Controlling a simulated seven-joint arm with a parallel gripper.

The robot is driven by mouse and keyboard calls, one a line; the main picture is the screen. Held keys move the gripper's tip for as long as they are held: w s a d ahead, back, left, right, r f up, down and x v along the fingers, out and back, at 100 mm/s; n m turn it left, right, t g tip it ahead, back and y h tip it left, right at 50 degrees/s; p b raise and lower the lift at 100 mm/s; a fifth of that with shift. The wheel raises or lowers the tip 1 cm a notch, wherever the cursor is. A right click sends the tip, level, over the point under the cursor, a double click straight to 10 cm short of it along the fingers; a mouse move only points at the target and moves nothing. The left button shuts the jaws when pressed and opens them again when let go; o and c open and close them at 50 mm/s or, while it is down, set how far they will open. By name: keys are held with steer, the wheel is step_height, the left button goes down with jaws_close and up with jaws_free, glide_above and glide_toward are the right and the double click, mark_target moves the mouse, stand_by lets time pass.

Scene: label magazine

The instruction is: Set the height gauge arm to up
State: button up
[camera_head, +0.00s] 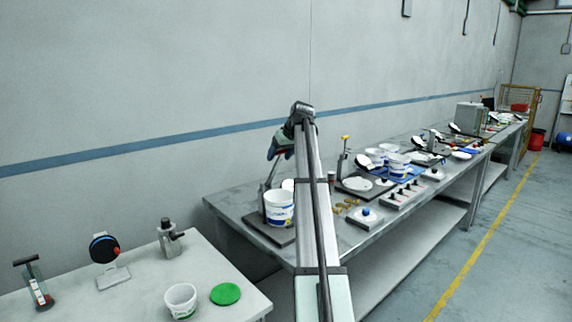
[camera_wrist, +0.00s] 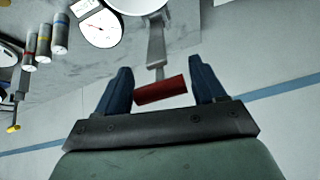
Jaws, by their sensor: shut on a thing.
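The height gauge's pale metal arm (camera_wrist: 156,45) shows in the wrist view, ending in a red cylindrical grip (camera_wrist: 162,91). My gripper (camera_wrist: 158,68) has its blue fingers on either side of the red grip and is shut on it. In the head view my gripper (camera_head: 278,148) is above the near left end of the long bench. The gauge arm (camera_head: 268,177) rises steeply, leaning slightly right, from beside a white tub (camera_head: 279,209) on a dark base plate (camera_head: 262,231). My own arm hides part of the area right of the tub.
The long metal bench (camera_head: 228,203) carries more tubs, a yellow-knobbed lever stand (camera_head: 344,152) and a blue-knobbed block (camera_head: 366,215). A nearer table (camera_head: 221,259) holds a small tub (camera_head: 181,299) and a green lid (camera_head: 225,293). The wall (camera_head: 150,80) stands behind. A dial (camera_wrist: 100,27) shows in the wrist view.

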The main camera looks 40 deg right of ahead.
steer(key=shift+g, duration=0.4)
steer(key=w+r, duration=0.1)
steer(key=w, duration=0.3)
steer(key=w+r, duration=0.1)
steer(key=w, duration=0.1)
steer(key=shift+w+r, duration=0.15)
steer(key=shift+r, duration=0.15)
steer(key=shift+w+a+g, duration=0.1)
steer(key=shift+w+g, duration=0.2)
steer(key=shift+w, duration=1)
steer(key=o, duration=1.3)
steer(key=shift+o, duration=0.3)
steer(key=shift+s, duration=0.1)
steer(key=v, duration=1.3)
steer(key=shift+r, duration=0.3)
